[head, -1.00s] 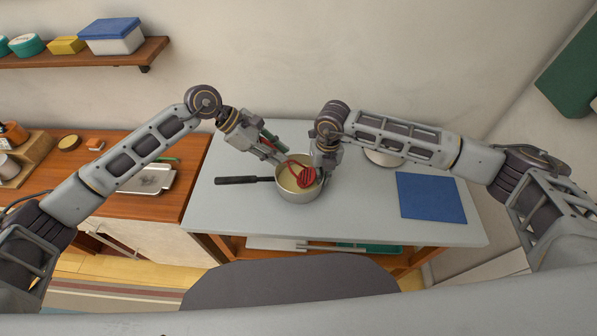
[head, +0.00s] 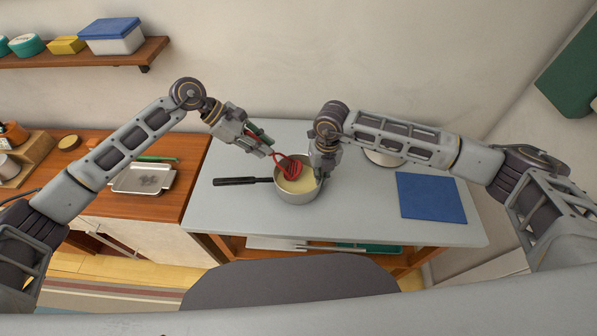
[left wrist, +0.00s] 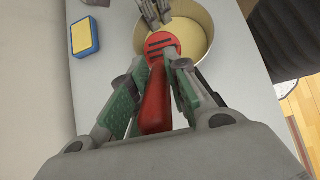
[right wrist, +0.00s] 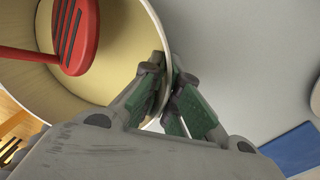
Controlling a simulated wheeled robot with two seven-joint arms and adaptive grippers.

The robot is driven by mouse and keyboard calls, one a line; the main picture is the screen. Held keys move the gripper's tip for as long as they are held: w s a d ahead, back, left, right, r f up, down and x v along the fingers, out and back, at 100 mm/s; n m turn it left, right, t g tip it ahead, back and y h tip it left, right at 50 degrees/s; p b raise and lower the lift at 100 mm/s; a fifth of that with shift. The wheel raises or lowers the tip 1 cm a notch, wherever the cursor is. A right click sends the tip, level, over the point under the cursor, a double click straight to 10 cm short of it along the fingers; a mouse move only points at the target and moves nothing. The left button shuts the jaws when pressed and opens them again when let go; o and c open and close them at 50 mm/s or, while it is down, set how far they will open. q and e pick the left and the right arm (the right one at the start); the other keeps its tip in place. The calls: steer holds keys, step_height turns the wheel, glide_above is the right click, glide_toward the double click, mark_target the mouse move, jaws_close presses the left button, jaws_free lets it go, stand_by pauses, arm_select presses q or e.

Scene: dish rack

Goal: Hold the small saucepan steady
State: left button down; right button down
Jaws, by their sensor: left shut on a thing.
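The small saucepan (head: 293,198) stands on the grey table with its dark handle (head: 243,181) pointing left. Its inside is pale yellow. My right gripper (head: 321,172) is at its right rim; in the right wrist view the fingers (right wrist: 168,92) are closed on the pan wall (right wrist: 135,118), one on each side. My left gripper (head: 268,150) is shut on the handle of a red slotted utensil (head: 289,167). In the left wrist view the red handle (left wrist: 155,105) lies between the fingers. The slotted head is over the pan's far-left part.
A blue mat (head: 431,197) lies on the table to the right. A pale round dish (head: 383,158) is partly hidden behind my right arm. A yellow and blue sponge (left wrist: 84,37) shows in the left wrist view. A metal tray (head: 143,180) is on the wooden counter.

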arm_select(q)
steer(key=shift+f, duration=0.6)
steer(key=shift+s, duration=0.15)
steer(key=shift+s+r, duration=0.2)
steer(key=shift+s, duration=0.6)
steer(key=shift+s+r, duration=0.2)
steer(key=shift+s, duration=0.65)
steer(key=shift+s+r, duration=0.2)
steer(key=shift+s, duration=0.6)
steer(key=shift+f, duration=0.1)
steer(key=shift+f, duration=0.45)
